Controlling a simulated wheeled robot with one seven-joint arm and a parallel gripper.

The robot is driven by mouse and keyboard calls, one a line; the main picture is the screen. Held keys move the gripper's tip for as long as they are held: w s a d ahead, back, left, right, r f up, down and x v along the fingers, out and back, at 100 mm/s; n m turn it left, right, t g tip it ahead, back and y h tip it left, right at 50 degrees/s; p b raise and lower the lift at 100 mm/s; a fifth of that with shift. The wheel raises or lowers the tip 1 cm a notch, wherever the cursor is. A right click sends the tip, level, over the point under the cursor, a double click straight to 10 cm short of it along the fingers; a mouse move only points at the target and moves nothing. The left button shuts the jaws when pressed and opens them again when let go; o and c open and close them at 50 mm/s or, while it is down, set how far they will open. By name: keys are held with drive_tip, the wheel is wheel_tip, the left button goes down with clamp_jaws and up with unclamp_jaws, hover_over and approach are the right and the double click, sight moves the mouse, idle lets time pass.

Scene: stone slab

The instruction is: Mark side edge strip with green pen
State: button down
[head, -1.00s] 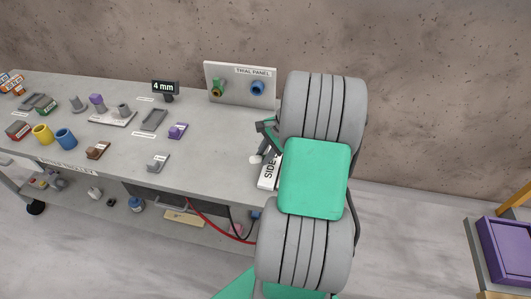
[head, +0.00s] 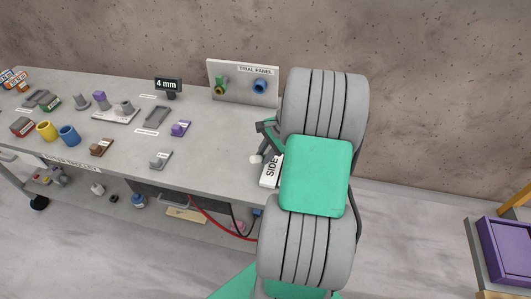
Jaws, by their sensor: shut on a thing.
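A white strip with the black letters "SIDE" (head: 269,176) lies at the right end of the grey bench, and my arm covers its right part. My gripper (head: 264,142) is just above and behind the strip, mostly hidden by my arm. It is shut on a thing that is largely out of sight. A small pale rounded end (head: 256,159) shows beside the strip, at its upper left. I cannot tell whether this end belongs to a pen or to the gripper, or whether anything touches the strip. No green pen can be clearly made out.
The bench (head: 205,160) is clear just left of the strip. A trial panel (head: 242,82) with a green and a blue ring stands behind. A 4 mm sign (head: 167,86), yellow cup (head: 46,131), blue cup (head: 68,135) and several small parts are farther left. A purple bin (head: 505,250) is at right.

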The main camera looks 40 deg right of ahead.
drive_tip(key=shift+a, duration=0.15)
wheel_tip(320, 180, up, 5)
drive_tip(key=p, duration=0.4)
drive_tip(key=shift+p, duration=0.35)
wheel_tip(320, 180, up, 2)
drive_tip(key=shift+s, duration=0.1)
